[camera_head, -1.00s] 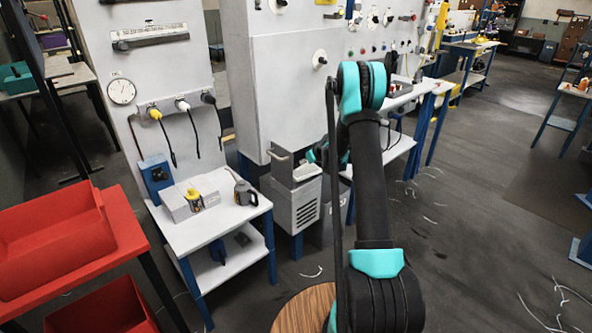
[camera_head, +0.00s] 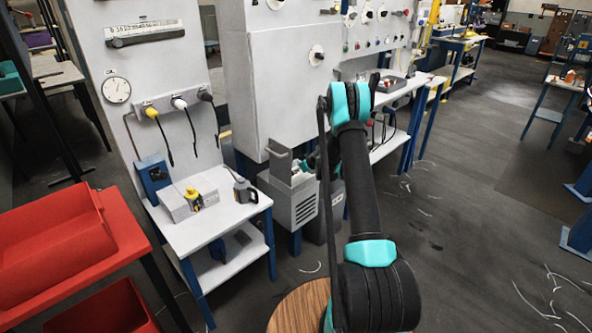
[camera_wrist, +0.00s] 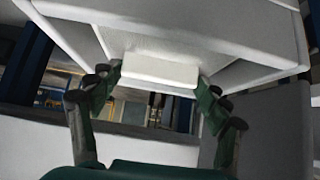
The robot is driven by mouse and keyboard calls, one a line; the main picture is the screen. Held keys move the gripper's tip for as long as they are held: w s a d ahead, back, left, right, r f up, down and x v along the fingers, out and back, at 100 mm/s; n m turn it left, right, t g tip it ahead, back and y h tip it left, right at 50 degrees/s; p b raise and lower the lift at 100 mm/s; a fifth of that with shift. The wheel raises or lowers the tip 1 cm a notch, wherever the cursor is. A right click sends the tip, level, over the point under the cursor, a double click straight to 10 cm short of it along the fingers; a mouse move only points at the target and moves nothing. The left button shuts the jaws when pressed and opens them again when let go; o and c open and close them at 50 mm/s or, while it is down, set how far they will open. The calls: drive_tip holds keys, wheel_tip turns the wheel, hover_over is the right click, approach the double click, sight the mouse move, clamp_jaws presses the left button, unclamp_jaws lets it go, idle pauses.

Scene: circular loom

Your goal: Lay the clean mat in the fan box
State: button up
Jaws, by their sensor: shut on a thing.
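The fan box (camera_head: 291,203) is a pale grey box with a slotted front, standing low beside the white work table in the head view. My gripper (camera_head: 311,163) is at its top right, partly hidden by my own arm. In the wrist view my gripper (camera_wrist: 158,84) has its two dark green fingers at the two ends of a white flat block, the clean mat (camera_wrist: 158,70). It is shut on the mat. Pale grey walls lie close behind the mat in the wrist view; I cannot tell whether the mat touches them.
A tall grey cabinet (camera_head: 277,95) rises behind. Red bins (camera_head: 50,245) are at left. Open floor lies to the right.

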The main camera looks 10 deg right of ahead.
drive_tip(key=shift+f, duration=0.55)
drive_tip(key=o, duration=1.9)
drive_tip(key=v, duration=1.2)
